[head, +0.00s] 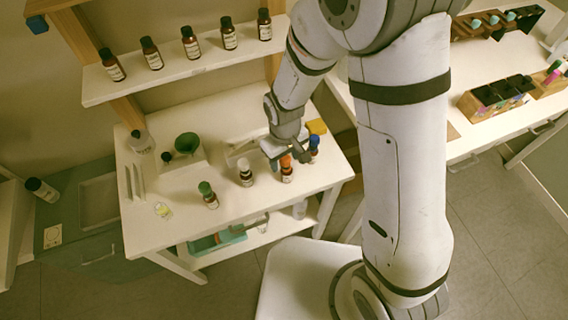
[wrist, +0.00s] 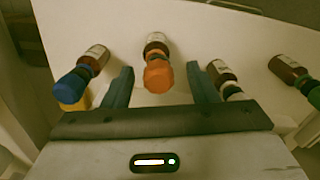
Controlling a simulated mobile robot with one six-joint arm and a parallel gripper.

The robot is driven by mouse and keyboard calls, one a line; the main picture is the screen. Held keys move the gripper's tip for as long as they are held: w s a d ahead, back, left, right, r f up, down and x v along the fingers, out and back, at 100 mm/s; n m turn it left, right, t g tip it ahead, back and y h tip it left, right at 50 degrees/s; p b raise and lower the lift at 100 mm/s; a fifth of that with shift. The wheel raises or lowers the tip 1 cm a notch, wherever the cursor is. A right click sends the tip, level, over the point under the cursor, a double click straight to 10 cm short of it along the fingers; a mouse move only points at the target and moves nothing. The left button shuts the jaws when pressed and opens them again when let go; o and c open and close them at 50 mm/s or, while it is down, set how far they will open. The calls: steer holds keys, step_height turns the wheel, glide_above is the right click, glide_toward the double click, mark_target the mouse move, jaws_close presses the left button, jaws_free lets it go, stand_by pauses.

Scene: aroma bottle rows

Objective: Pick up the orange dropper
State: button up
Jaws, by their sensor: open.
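The orange dropper is the orange top (wrist: 158,76) of a small brown bottle with a pale label. In the wrist view it stands between the two open fingers of my gripper (wrist: 160,88), with clear space on both sides. In the head view the orange-topped bottle (head: 286,168) stands near the front right of the white table, and my gripper (head: 283,158) is right above or beside it. The fingers do not visibly touch it.
A blue-topped bottle (wrist: 72,88) stands just left of my fingers in the wrist view, a white-topped one (wrist: 222,76) just right, and a green-topped one (wrist: 296,78) farther right. Several bottles stand on the shelf (head: 185,69) above. A dark green funnel (head: 187,143) is at the table's back left.

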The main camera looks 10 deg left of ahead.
steer(key=shift+f, duration=0.3)
steer(key=c, duration=0.7)
steer(key=shift+r, duration=0.1)
step_height(320, 180, up, 10)
steer(key=shift+b, duration=0.65)
